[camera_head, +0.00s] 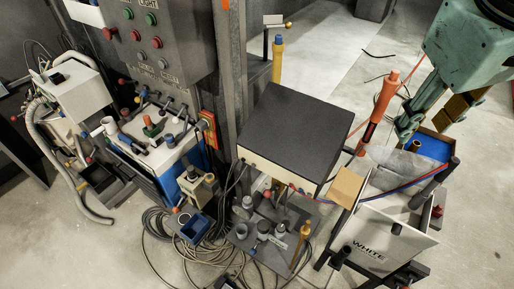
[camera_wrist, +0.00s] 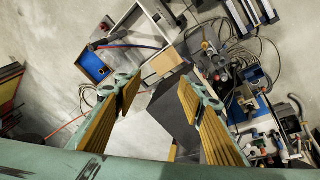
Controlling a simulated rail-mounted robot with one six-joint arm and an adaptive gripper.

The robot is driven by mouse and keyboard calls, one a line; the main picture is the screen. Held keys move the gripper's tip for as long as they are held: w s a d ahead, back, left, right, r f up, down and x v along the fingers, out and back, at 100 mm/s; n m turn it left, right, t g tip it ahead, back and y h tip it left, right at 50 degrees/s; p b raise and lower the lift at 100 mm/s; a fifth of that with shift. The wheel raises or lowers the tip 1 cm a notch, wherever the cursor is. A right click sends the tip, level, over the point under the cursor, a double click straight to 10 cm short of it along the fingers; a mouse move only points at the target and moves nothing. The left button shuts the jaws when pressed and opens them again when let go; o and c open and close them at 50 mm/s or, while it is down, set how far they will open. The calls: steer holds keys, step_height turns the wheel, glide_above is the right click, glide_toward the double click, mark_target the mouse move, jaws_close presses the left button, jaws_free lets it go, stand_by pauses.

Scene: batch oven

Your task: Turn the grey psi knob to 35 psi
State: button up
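I cannot make out a psi scale or tell for certain which part is the grey psi knob. Small grey and silver knob-like parts (camera_head: 263,228) stand on the grey base plate below the dark-topped box (camera_head: 300,125) in the head view. My gripper (camera_head: 428,122), teal with yellow-brown finger pads, is at the upper right of the head view, well apart from those parts. In the wrist view my gripper (camera_wrist: 158,92) is open, with nothing between its fingers. The dark box (camera_wrist: 174,108) shows partly behind the fingers there.
A grey control panel (camera_head: 160,35) with coloured buttons is at the upper left. Loose cables (camera_head: 185,245) lie on the floor. Open floor (camera_head: 475,235) is at the right.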

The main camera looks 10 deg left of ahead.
steer(key=w+a+f+n+p, duration=0.2)
steer(key=w+n, duration=0.2)
steer(key=w, duration=0.8)
steer(key=n+g+h, duration=0.2)
steer(key=n, duration=1)
glide_above(247, 199)
step_height(247, 199, down, 39)
steer(key=s+a+f+n+b, duration=0.1)
steer(key=a+f, duration=0.4)
steer(key=f, duration=0.8)
steer(key=shift+s+a+f+n+h, duration=0.2)
steer(key=shift+s+n+h, duration=0.2)
steer(key=shift+s+n, duration=0.3)
steer(key=shift+d, duration=0.1)
steer(key=shift+b+x, duration=1.7)
steer(key=shift+x, duration=5.1)
steer(key=shift+c, duration=0.3)
